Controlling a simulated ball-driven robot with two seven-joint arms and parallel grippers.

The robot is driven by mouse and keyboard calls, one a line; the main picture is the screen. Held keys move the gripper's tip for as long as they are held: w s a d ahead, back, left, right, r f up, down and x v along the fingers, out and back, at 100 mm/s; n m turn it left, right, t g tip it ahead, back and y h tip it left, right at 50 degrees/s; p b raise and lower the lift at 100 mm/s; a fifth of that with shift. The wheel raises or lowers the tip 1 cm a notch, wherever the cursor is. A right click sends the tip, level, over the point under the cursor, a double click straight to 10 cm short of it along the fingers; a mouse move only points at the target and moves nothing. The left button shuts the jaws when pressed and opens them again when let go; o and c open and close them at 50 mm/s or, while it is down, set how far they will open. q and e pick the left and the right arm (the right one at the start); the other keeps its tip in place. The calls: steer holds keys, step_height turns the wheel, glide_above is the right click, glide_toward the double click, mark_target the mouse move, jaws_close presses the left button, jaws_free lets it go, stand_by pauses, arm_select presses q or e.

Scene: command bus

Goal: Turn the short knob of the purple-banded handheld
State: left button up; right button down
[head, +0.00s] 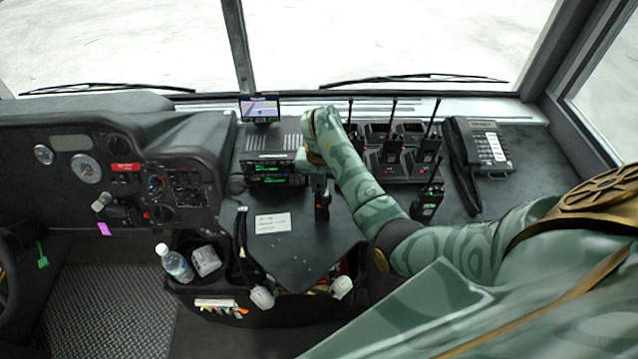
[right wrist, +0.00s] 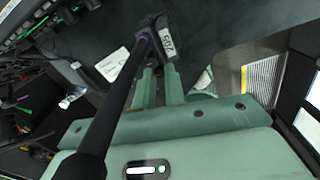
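A dark handheld (head: 322,207) stands below my right gripper (head: 320,186) on the dark console top. In the right wrist view its body (right wrist: 169,46) shows beyond my fingertips (right wrist: 160,70), with a light label. Its long black antenna (right wrist: 118,100) runs toward the camera, with a faint purple tint near its base. My two fingers are close together at the near edge of the body. Whether they grip the short knob is hidden. Another handheld (head: 428,203) stands at the right. My left gripper is not in view.
Charger cradles (head: 407,165) with more handhelds stand at the back right, beside a telephone (head: 480,150). A radio unit (head: 270,172) with green displays is left of my gripper. A paper label (head: 272,223) lies on the console. A bottle (head: 175,263) stands at lower left.

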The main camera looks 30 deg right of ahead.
steer(key=shift+m, duration=0.7)
steer(key=c, duration=1.4)
jaws_free()
steer(key=shift+c, duration=0.2)
steer(key=shift+r, duration=0.1)
step_height(320, 180, up, 16)
steer(key=p, duration=0.6)
steer(key=shift+s+d+p, duration=0.15)
steer(key=shift+s+p, duration=0.05)
steer(key=shift+p, duration=0.15)
